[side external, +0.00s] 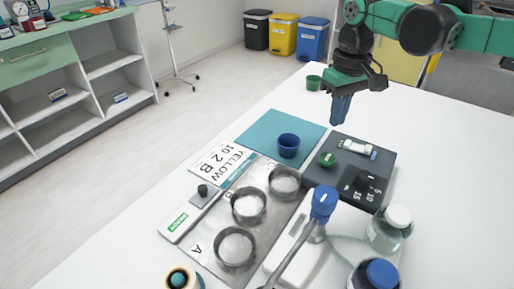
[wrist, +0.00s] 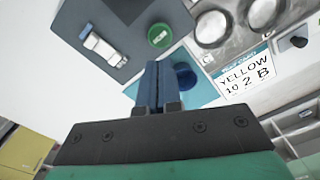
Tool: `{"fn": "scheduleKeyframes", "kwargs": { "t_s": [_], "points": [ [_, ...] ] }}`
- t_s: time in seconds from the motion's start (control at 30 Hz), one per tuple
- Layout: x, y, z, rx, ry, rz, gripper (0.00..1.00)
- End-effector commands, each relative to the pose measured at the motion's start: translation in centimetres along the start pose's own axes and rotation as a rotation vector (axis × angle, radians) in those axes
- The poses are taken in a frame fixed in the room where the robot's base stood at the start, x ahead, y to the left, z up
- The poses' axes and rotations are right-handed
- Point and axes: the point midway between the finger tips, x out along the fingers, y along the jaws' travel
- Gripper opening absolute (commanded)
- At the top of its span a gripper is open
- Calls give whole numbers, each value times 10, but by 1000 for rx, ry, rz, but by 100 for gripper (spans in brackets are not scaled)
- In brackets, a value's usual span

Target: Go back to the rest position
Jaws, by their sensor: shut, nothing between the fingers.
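My gripper (side external: 341,108) hangs above the white table (side external: 455,150), over the far edge of the dark grey tray. Its blue fingers are together and hold nothing; they point down and also show in the wrist view (wrist: 152,85). A blue cup (side external: 288,146) stands on the teal mat (side external: 258,128), left of my gripper. In the wrist view the cup (wrist: 187,77) is partly hidden behind the fingers.
A metal plate (side external: 205,250) with several round cups, a label card (side external: 218,165) reading YELLOW 10 2 B, and glass jars (side external: 390,228) fill the near side. The table's right side is clear.

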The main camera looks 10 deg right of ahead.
Motion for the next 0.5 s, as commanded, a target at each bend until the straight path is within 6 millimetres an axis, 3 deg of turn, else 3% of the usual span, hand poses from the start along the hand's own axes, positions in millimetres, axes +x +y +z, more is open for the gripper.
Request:
{"fn": "scheduleKeyframes", "kwargs": {
  "t_s": [0.27, 0.5],
  "points": [
    [-14, 13, 16, 31, 65, 0, 0],
    [-35, 43, 70, 115, 265, 13, 0]
  ]
}}
